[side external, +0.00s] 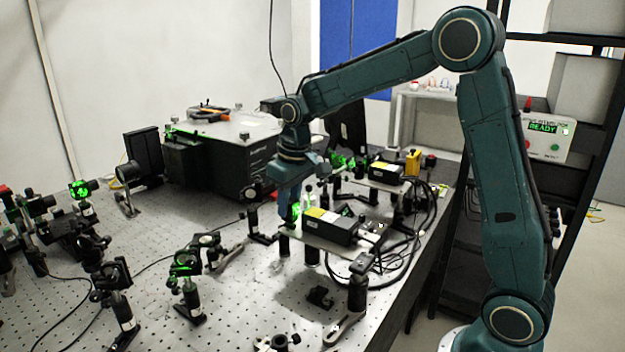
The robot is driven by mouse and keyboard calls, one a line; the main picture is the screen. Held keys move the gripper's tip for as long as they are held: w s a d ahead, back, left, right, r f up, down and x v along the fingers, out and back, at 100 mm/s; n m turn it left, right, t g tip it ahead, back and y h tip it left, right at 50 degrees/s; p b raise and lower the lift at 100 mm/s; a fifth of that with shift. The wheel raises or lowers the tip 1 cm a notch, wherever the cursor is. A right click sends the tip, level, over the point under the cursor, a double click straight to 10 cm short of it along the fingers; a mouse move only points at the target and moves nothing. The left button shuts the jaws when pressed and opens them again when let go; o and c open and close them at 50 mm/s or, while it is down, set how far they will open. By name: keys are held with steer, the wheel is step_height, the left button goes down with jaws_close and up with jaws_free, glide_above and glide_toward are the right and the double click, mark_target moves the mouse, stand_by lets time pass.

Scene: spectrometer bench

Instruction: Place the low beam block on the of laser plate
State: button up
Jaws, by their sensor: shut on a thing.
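My gripper (290,208) points down at the left end of the near raised laser plate (318,243). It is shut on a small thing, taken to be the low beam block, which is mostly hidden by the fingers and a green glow. I cannot tell whether the held thing touches the plate. A black laser box (331,226) with a yellow label lies on this plate, just right of my gripper. A second raised plate with another black laser box (386,173) stands farther back.
Post-mounted optics, some lit green, crowd the left, including a green-lit mount (187,262). A large black instrument (225,150) stands behind my gripper. Cables (408,245) loop right of the plates. A small black part (320,297) sits on the perforated bench (235,320) in front.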

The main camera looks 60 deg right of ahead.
mark_target(296, 202)
steer(key=shift+d, duration=1.25)
steer(key=shift+f, duration=0.75)
steer(key=shift+f, duration=0.1)
steer(key=o, duration=1.1)
steer(key=shift+c, duration=0.2)
step_height(296, 202, up, 12)
steer(key=s, duration=0.1)
steer(key=shift+s, duration=0.4)
